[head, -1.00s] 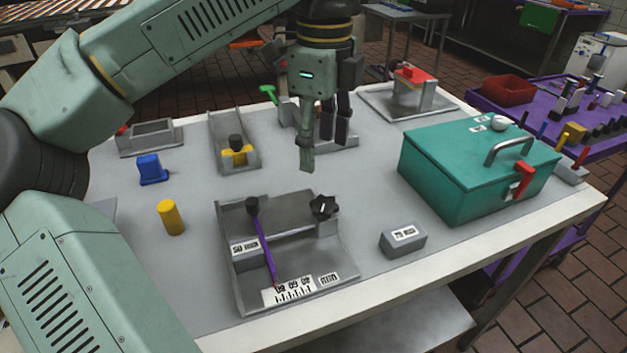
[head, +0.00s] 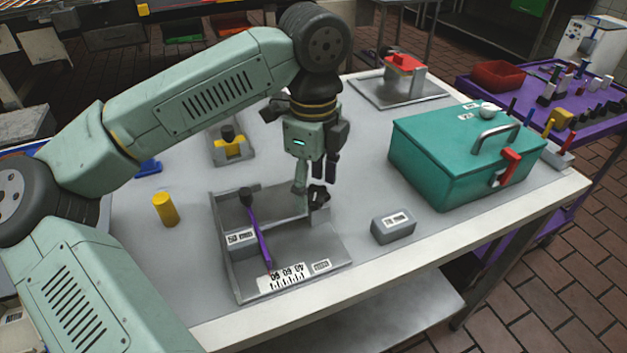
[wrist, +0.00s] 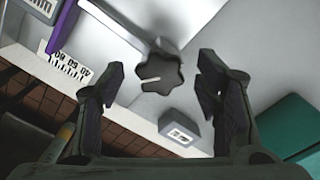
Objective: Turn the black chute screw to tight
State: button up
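The black chute screw (head: 318,196) is a star-shaped knob at the right end of the back wall of the grey chute fixture (head: 335,285). In the wrist view the knob (wrist: 162,75) has a white mark pointing to the left and lies ahead of my fingers, near the middle between them. My gripper (head: 314,180) points down just above and at the knob, partly in front of it. In the wrist view its two fingers (wrist: 160,95) are wide apart with nothing between their pads. I cannot tell whether the fingertips touch the knob.
A purple pointer (head: 259,238) leans over a number scale (head: 287,275) on the fixture. A grey 75 mm block (head: 393,229) and a teal box (head: 440,165) stand to the right. A yellow cylinder (head: 165,210) stands to the left.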

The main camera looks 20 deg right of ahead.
jog(key=c, duration=1.1)
